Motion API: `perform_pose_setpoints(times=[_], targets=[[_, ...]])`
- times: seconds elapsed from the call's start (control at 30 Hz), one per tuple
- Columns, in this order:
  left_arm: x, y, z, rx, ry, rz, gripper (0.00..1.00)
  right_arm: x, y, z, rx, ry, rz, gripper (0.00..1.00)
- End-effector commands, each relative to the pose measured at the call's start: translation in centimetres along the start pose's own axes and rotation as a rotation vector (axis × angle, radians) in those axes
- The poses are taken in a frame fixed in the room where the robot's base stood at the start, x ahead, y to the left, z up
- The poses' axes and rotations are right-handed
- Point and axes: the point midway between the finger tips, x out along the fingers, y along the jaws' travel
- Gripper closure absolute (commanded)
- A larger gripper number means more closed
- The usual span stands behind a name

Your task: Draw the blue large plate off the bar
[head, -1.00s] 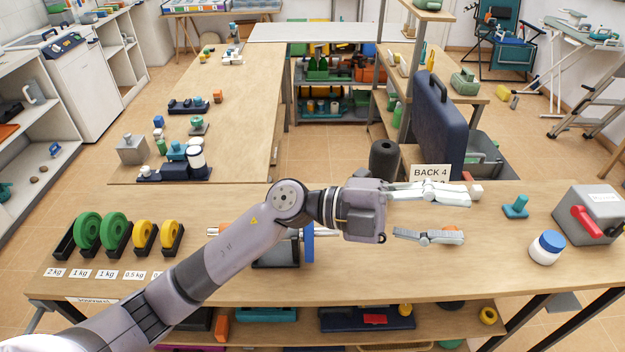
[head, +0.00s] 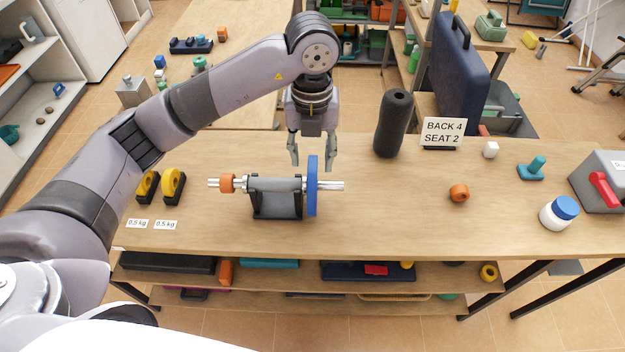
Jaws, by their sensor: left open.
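The blue large plate (head: 312,186) stands upright on the silver bar (head: 336,185), near its right end. The bar lies level across a dark stand with a grey body (head: 275,193). An orange collar (head: 227,183) is on the bar's left end; none shows on the right end. A second orange collar (head: 459,193) lies on the table to the right. My left gripper (head: 312,163) points down, open and empty, with one finger to each side of the plate's top edge in the picture. I cannot tell whether the fingers are around the plate or behind it. My right gripper is not in view.
A dark roller (head: 393,124) and a sign reading "BACK 4 SEAT 2" (head: 443,131) stand behind, to the right. Yellow plates (head: 172,185) sit in racks at left. A white jar with blue lid (head: 559,212) is at right.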

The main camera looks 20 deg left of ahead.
Motion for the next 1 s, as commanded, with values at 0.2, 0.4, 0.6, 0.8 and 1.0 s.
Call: perform_pose_setpoints(times=[0.2, 0.4, 0.6, 0.8, 1.0], targets=[[4.3, 0.1, -0.1, 0.0, 0.007, 0.002, 0.58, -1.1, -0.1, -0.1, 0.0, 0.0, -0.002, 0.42], [8.3, 0.0, -0.2, 0.001, 0.007, 0.001, 0.58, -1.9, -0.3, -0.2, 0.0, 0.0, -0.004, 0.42], [12.0, 0.0, -0.2, 0.002, 0.006, 0.0, 0.58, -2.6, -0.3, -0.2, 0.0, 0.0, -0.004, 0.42], [14.2, -0.1, -0.1, 0.003, 0.003, -0.002, 0.58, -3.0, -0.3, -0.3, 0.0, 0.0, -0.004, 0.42], [15.0, -0.1, -0.1, 0.003, 0.001, -0.003, 0.58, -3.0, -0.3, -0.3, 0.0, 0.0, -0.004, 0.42]])
